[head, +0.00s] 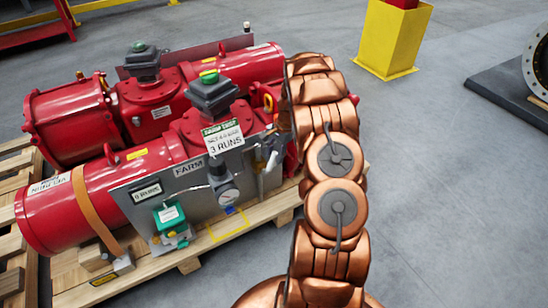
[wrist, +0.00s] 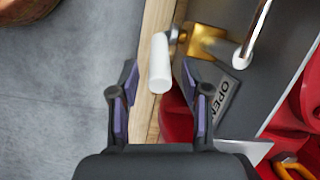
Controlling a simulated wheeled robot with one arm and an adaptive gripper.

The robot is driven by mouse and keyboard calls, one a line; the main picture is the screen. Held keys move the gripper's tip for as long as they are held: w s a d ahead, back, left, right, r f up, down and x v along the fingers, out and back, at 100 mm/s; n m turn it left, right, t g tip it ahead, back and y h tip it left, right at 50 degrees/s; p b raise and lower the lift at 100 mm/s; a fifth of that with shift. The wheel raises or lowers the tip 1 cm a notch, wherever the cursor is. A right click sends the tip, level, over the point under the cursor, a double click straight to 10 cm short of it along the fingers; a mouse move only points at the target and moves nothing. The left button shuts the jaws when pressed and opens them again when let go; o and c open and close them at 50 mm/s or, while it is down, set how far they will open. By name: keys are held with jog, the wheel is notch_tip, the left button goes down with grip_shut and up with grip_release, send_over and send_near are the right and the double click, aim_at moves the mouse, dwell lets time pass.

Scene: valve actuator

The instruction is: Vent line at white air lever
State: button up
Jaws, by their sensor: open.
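The white air lever (wrist: 160,63) is a short white cylinder on a brass valve (wrist: 205,42) in the wrist view. My gripper (wrist: 159,78) is open, with one dark finger on each side of the lever's near end. No finger visibly touches the lever, and I cannot tell the gap in depth. A plate reading "OPEN" (wrist: 222,98) lies right of the lever. In the head view, a white handle (head: 272,160) shows at the right end of the grey panel (head: 130,200). My arm mostly hides the gripper there.
Red actuators (head: 75,205) rest on a wooden pallet (head: 80,280). A yellow post (head: 393,40) stands at the back. The floor (head: 450,200) at right is clear.

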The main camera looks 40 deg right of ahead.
jog(key=v, duration=1)
jog(key=shift+r, duration=0.15)
jog(key=shift+c, duration=0.3)
